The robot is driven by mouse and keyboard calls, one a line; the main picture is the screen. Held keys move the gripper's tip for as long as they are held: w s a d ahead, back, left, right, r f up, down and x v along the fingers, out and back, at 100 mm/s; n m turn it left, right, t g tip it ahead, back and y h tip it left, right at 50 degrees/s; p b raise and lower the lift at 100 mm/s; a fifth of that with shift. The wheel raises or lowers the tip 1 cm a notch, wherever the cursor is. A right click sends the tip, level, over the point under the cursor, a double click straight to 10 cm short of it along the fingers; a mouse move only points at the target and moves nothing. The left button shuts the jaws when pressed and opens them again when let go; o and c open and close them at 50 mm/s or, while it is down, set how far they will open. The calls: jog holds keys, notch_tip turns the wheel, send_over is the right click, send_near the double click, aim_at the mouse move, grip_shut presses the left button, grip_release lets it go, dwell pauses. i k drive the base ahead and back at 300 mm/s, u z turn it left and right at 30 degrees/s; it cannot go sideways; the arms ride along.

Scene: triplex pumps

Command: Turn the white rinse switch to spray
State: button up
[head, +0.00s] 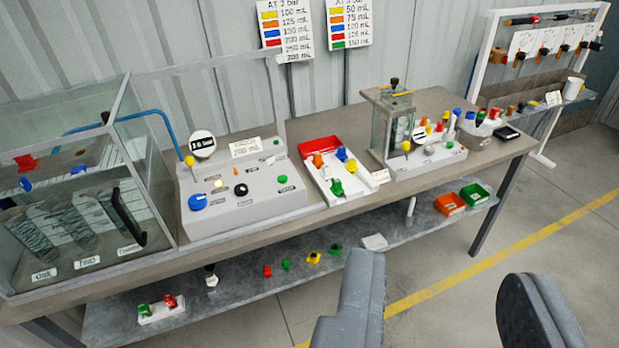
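My gripper (440,272) is at the lower right, with its two grey fingers wide apart and nothing between them. It is in front of the bench, apart from the panels. A grey control panel (250,208) stands on the bench at left centre. It carries a blue knob (197,202), a small black switch (241,190), a green button (282,179) and a small white part (271,160) at its back right. The labels are too small to read, so I cannot tell whether that white part is the rinse switch or how it is set.
A glass tank (85,190) with several cylinders stands at left. A red-and-white tray (345,196) lies beside the panel. A smaller panel (440,160) with a glass case stands farther right. The lower shelf (230,285) holds small coloured parts. The floor at right is clear.

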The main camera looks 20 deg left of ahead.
aim_at(270, 161)
jog(key=k, duration=0.15)
jog(key=u, duration=0.65)
jog(key=i, duration=1.95)
jog(key=z, duration=0.6)
